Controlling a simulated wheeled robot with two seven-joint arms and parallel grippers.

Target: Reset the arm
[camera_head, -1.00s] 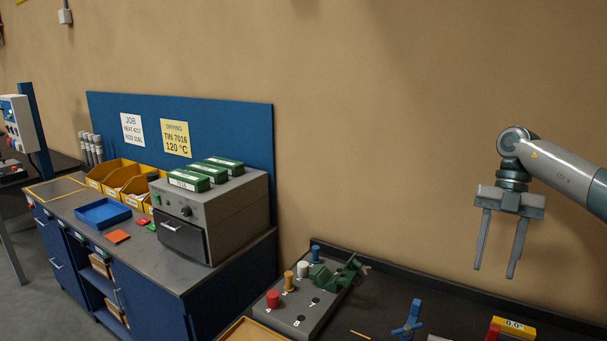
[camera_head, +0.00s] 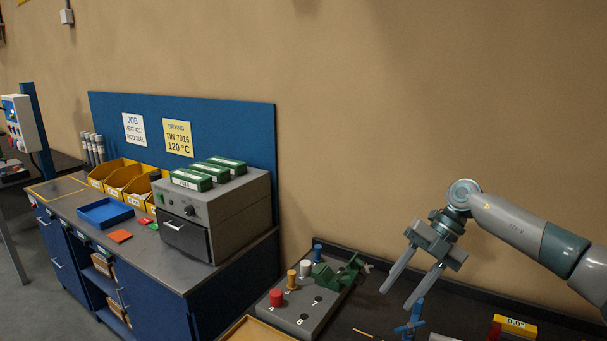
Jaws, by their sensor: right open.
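My right gripper (camera_head: 396,292) is open and empty. Its two grey fingers point down and to the left, above the dark bench at the right. The arm comes in from the right edge. In the picture the fingers are just above a blue upright piece (camera_head: 411,316) and to the right of a green clamp-like piece (camera_head: 340,272); no contact shows. My left gripper is not in view.
A grey block (camera_head: 322,318) with red, yellow, white and blue pegs stands on the dark bench (camera_head: 462,316). A red and yellow block (camera_head: 514,326) marked 0.0° is at right. A grey drawer oven (camera_head: 236,226) with green boxes (camera_head: 192,179) stands on the left bench, beside yellow bins (camera_head: 122,176) and a blue tray (camera_head: 104,213).

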